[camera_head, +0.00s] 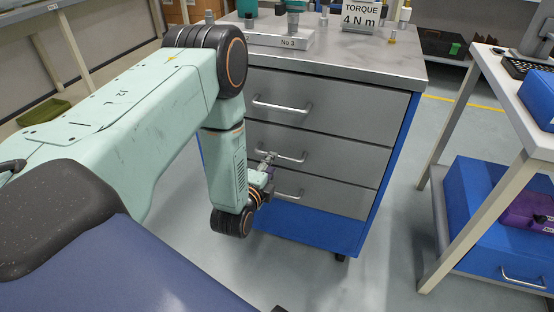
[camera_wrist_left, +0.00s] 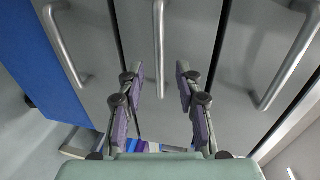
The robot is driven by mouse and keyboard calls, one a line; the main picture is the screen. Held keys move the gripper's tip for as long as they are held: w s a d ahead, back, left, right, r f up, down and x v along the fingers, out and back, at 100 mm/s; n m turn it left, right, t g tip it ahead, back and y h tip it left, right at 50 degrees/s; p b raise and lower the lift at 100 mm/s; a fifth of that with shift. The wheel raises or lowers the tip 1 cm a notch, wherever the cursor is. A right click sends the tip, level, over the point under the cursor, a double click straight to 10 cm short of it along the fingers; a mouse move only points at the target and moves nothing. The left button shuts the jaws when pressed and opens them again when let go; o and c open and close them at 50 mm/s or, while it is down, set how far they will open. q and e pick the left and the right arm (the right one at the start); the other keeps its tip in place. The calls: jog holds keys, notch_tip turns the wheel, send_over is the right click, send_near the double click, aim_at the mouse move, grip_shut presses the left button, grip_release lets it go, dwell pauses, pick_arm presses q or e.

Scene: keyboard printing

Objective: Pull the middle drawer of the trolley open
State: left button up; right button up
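The trolley (camera_head: 340,235) is a blue cabinet with three grey drawers, all flush with the front. The middle drawer (camera_head: 340,155) has a silver bar handle (camera_head: 293,158). My left gripper (camera_head: 268,160) is in front of this drawer, close to the handle's left part. In the left wrist view the gripper (camera_wrist_left: 159,85) is open, with one finger on each side of the line of the middle handle (camera_wrist_left: 160,40). Nothing is held. Whether the fingers touch the handle cannot be told. My right gripper is not in view.
The top drawer's handle (camera_head: 282,106) and the bottom drawer's handle (camera_head: 289,193) lie above and below. A torque sign (camera_head: 360,14) and a tool tray (camera_head: 283,42) stand on the trolley top. A white table (camera_head: 500,100) with blue boxes stands right. Floor before the trolley is clear.

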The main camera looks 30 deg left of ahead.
pick_arm(q)
jog(key=b+x, duration=0.2)
jog(key=x, duration=0.4)
grip_shut()
dwell(0.3)
dwell(0.7)
